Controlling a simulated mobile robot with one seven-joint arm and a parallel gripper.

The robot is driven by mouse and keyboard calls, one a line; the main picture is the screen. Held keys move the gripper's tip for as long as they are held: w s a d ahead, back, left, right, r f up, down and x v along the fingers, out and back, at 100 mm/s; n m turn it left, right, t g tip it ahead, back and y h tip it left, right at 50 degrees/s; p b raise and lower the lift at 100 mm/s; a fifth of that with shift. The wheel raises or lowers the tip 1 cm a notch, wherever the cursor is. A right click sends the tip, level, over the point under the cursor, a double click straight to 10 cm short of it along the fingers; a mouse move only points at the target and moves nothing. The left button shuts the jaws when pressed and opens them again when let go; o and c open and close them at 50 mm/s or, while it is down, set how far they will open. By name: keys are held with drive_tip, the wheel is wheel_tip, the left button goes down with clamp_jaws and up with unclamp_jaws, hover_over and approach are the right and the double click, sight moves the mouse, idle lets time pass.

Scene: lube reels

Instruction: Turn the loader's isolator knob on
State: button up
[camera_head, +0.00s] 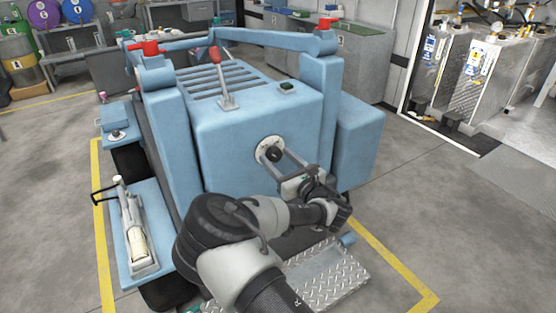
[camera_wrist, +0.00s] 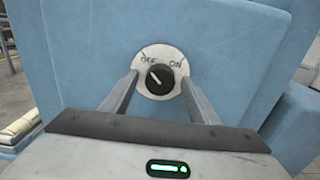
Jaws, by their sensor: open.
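The blue loader (camera_head: 255,130) stands in the middle of the head view. Its isolator knob (camera_wrist: 160,78) is black, on a round pale plate (camera_wrist: 150,57) marked OFF at left and ON at right. The knob's white pointer line tilts up-left, toward OFF. The knob also shows in the head view (camera_head: 273,154). My gripper (camera_wrist: 160,80) is open, one finger on each side of the knob. Gaps show between the fingers and the knob in the wrist view. I cannot tell how far the fingertips are from the panel.
A red-topped lever (camera_head: 220,80) stands on the loader's top. A tread-plate step (camera_head: 325,278) lies low in front, below my arm. A side deck (camera_head: 165,225) with a pump-like tool is at left. Open floor (camera_head: 460,220) lies at right, beyond a yellow line.

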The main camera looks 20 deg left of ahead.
drive_tip(key=shift+w, duration=0.1)
drive_tip(key=c, duration=1)
drive_tip(key=shift+c, duration=0.2)
drive_tip(key=shift+m, duration=0.4)
drive_tip(key=m, duration=0.3)
drive_tip(key=shift+m, duration=0.4)
drive_tip(key=m, duration=0.4)
drive_tip(key=shift+m, duration=0.3)
drive_tip(key=m+b, duration=0.2)
drive_tip(key=m, duration=0.2)
drive_tip(key=m+b, duration=0.1)
drive_tip(key=m, duration=0.3)
drive_tip(key=shift+a+m+b, duration=0.1)
drive_tip(key=shift+m+b, duration=0.2)
drive_tip(key=shift+b, duration=0.1)
